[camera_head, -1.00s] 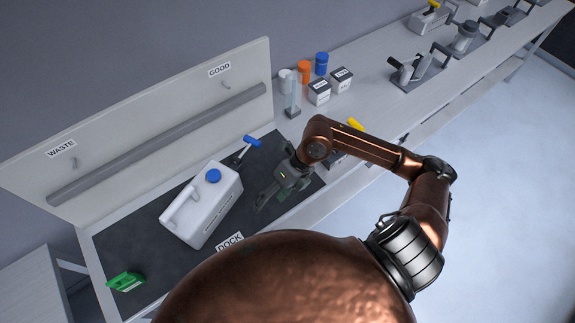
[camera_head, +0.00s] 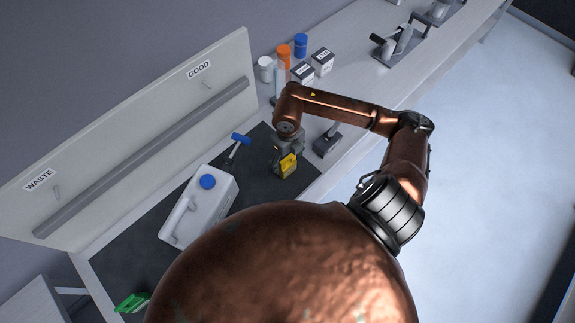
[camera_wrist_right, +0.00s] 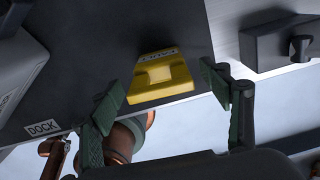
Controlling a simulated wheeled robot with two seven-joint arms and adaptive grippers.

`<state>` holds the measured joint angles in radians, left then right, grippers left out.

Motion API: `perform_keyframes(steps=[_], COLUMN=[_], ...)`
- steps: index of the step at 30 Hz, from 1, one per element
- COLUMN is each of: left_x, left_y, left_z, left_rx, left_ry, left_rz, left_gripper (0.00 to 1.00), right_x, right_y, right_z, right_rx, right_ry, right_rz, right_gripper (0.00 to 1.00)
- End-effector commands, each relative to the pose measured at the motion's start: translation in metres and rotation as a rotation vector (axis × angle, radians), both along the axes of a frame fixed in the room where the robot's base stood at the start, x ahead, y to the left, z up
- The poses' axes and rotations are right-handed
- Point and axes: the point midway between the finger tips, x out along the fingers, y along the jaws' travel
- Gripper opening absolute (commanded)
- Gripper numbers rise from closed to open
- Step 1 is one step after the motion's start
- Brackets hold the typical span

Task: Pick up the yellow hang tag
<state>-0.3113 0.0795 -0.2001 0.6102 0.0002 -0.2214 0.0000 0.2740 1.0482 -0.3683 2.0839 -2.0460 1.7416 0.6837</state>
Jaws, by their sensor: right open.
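The yellow hang tag (camera_wrist_right: 160,77) shows in the right wrist view with dark lettering on one edge, over the dark mat near its front edge. It also shows in the head view (camera_head: 289,165), beside my right gripper (camera_head: 284,160). In the right wrist view my right gripper (camera_wrist_right: 163,82) is open, with one finger on each side of the tag in the picture. The fingers look apart from the tag; the exact height gap I cannot tell. My left gripper is not in view.
A white jug (camera_head: 200,212) with a blue cap stands on the dark mat (camera_head: 165,222), left of the gripper. A blue-handled tool (camera_head: 238,145) lies behind it. A grey fixture (camera_head: 327,141) stands just right. A green tag (camera_head: 131,301) lies at the mat's left end.

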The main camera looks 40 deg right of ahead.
Motion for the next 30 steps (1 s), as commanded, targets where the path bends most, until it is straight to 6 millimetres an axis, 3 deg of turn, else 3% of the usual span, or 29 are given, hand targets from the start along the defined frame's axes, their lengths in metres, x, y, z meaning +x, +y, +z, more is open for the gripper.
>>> perform_keyframes(steps=[6, 13, 22, 30], left_x=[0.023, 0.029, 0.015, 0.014], left_y=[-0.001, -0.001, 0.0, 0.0], left_z=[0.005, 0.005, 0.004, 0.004], left_rx=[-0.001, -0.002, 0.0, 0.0], left_ry=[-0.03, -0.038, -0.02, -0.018], left_rz=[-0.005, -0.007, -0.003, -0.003], left_gripper=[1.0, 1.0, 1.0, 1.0], right_x=[0.0, 0.0, 0.0, 0.0], right_y=[0.0, 0.0, 0.0, 0.0], right_z=[-0.022, -0.023, -0.023, -0.023], right_rx=[0.001, 0.0, 0.0, 0.0], right_ry=[0.0, -0.001, -0.001, -0.001], right_rz=[-0.001, 0.0, 0.0, 0.0], right_gripper=[0.71, 0.71, 0.5, 0.32])
